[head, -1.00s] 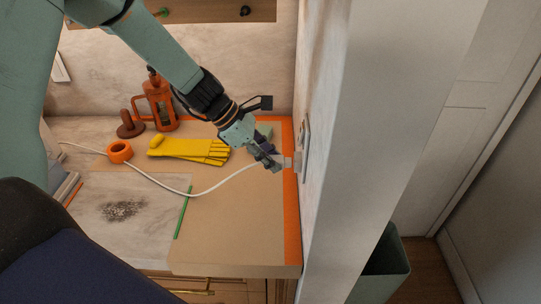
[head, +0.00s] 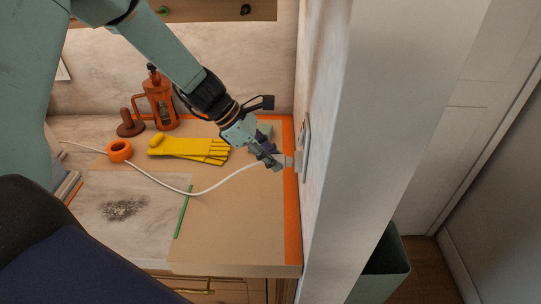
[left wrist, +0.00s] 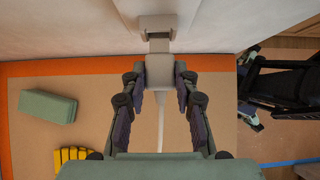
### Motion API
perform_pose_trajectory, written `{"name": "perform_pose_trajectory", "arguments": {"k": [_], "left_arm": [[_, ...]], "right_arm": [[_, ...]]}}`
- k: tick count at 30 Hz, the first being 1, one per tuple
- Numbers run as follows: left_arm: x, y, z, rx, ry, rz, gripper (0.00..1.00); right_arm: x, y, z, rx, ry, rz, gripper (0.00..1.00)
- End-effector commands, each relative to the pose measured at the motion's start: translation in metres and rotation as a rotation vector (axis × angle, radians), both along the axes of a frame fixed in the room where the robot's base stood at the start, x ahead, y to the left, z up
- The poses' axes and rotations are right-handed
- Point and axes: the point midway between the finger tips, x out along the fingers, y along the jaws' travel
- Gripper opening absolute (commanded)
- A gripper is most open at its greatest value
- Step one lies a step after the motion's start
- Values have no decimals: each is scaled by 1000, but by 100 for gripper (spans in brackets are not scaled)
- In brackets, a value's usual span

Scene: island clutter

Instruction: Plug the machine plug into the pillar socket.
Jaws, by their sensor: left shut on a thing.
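The machine plug (head: 288,162) is a pale grey-white block with a white cable (head: 215,188) trailing left across the counter. My left gripper (head: 276,162) is shut on it beside the pillar, and the left wrist view shows the plug (left wrist: 160,70) between its fingertips (left wrist: 160,82). The pillar socket (head: 304,148) is a pale plate on the pillar's left face. In the left wrist view the plug is lined up below the socket (left wrist: 158,24), with a narrow piece between them. I cannot tell how far any prongs are in. My right gripper is not in view.
Yellow gloves (head: 200,149), an orange tape roll (head: 119,151), an orange lantern-like pot (head: 160,103) and a green stick (head: 184,211) lie on the counter. A green block (left wrist: 48,106) is near the plug. The pillar (head: 350,130) bounds the right side; a bin (head: 385,265) stands beyond.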

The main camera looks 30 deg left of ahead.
Motion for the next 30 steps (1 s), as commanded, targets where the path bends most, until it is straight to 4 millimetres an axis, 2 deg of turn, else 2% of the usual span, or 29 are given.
{"name": "perform_pose_trajectory", "arguments": {"k": [30], "left_arm": [[8,-16,0,-1,0,-1,0]], "right_arm": [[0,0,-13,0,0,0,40]]}}
